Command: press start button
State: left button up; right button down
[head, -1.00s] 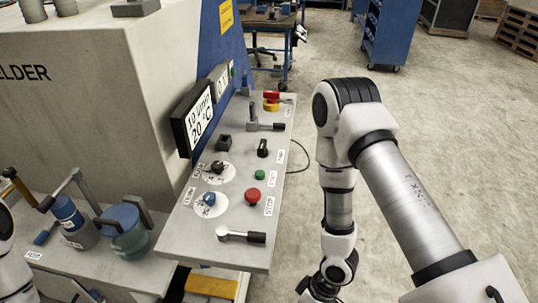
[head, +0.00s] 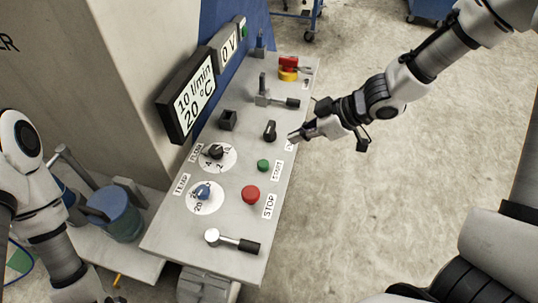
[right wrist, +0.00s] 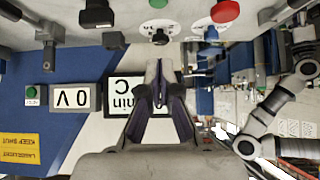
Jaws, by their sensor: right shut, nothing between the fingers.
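The green start button (head: 263,165) sits on the sloped grey control panel (head: 235,245), beside a START label and just above the red STOP button (head: 251,194). My right gripper (head: 294,136) reaches in from the right over the panel's right edge, up and right of the green button and apart from it. Its fingers are shut and empty. In the right wrist view the shut fingertips (right wrist: 158,76) point toward the panel, with the green button (right wrist: 173,28) beyond them. My left arm shows at the left edge; its gripper is out of the frame.
A black knob (head: 269,131) stands close to my right fingertips. The panel also bears two dials, a lever (head: 232,240) and a red-yellow switch (head: 289,67). A display (head: 187,103) rises at the panel's left. Open floor lies to the right.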

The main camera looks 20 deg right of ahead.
jog(key=b, duration=0.2)
send_over(259, 162)
jog(key=s+d, duration=0.1)
jog(key=d, duration=0.1)
jog(key=f, duration=0.7)
jog(key=shift+s+d+f, duration=0.2)
notch_tip(259, 162, down, 3)
jog(key=shift+r+p, duration=0.15)
jog(key=shift+p, duration=0.25)
jog(key=shift+f, duration=0.65)
